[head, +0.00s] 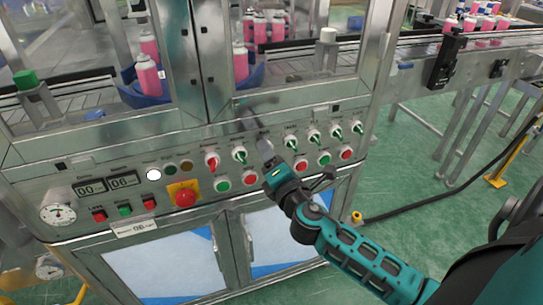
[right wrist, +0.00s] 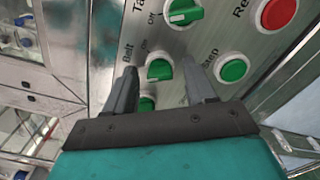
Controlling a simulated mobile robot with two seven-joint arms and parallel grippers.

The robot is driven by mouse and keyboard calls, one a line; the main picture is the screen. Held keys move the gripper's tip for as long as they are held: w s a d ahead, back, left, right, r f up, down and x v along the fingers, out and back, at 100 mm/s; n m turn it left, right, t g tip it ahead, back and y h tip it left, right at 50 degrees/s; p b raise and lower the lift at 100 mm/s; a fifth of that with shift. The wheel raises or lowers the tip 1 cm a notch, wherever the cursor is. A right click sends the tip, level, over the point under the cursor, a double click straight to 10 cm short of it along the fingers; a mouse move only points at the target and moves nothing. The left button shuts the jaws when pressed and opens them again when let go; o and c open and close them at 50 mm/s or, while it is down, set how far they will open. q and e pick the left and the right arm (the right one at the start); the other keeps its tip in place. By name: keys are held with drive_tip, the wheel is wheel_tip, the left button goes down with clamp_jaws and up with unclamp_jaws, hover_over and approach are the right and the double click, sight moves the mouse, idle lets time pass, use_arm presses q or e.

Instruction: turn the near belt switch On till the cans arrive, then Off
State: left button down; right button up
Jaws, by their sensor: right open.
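In the right wrist view a green rotary switch (right wrist: 160,70) labelled "Belt" sits between the two fingers of my right gripper (right wrist: 163,85). The fingers are open, one on each side of the knob. I cannot tell whether they touch it or which setting it points to. In the head view my right gripper (head: 263,146) is at the row of switches on the control panel and hides part of it. Pink cans (head: 148,75) stand behind the machine's glass, and more pink cans (head: 473,22) stand on the conveyor at the upper right. My left gripper is not in view.
Other green switches (head: 314,136) and a red switch (head: 212,161) share the panel with green and red push buttons (head: 249,178). A red emergency stop (head: 185,196) is at the lower left. Another switch (right wrist: 183,12) is close above the fingers.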

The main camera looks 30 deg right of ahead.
drive_tip(key=shift+c, duration=0.4)
clamp_jaws()
